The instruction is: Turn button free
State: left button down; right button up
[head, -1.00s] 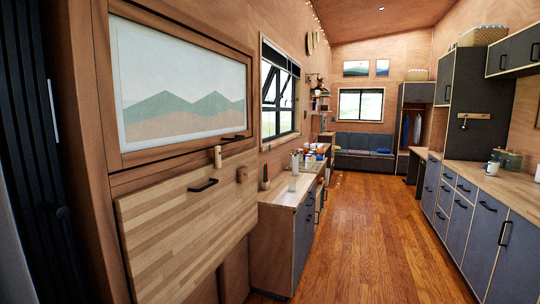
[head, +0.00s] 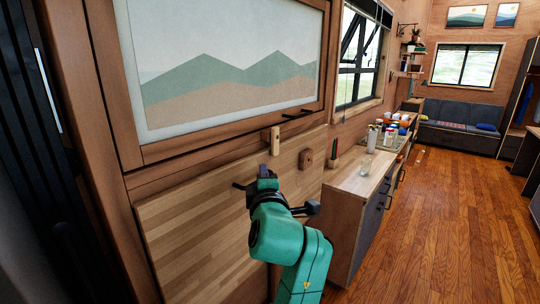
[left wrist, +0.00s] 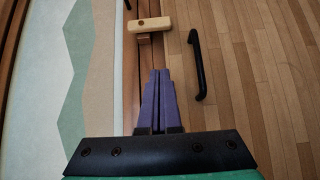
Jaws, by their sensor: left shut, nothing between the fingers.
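The turn button is a small pale wooden block (head: 274,140) on the wall at the seam between the picture frame and the light striped wooden panel (head: 185,220). It stands upright in the head view, its lower end at the panel's top edge. In the left wrist view the turn button (left wrist: 150,24) lies across the seam, with a dark round spot near one end. My left gripper (head: 265,172) is just below it, over the panel. Its purple fingers (left wrist: 160,72) are together and empty, pointing toward the button with a gap between. My right gripper is not in view.
A black handle (left wrist: 197,65) on the panel is close beside my left fingers. A counter (head: 350,188) with jars stands beyond. The floor (head: 440,220) at right is clear.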

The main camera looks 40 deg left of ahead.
aim_at(271, 152)
pick_arm(q)
jog(key=p+x, duration=0.1)
jog(key=x, duration=0.2)
jog(key=p+x, duration=0.2)
jog(key=x, duration=0.1)
jog(key=p+x, duration=0.2)
jog(key=x, duration=0.1)
jog(key=shift+w+a+r, duration=0.15)
jog(key=shift+a+r, duration=0.1)
jog(key=shift+r, duration=0.05)
jog(key=w, duration=0.1)
jog(key=w+p, duration=0.1)
jog(key=w, duration=0.2)
jog(key=shift+a+f+p, duration=0.25)
jog(key=shift+p, duration=0.15)
jog(key=shift+w+f, duration=0.15)
jog(key=shift+w, duration=0.15)
jog(key=shift+s, duration=0.1)
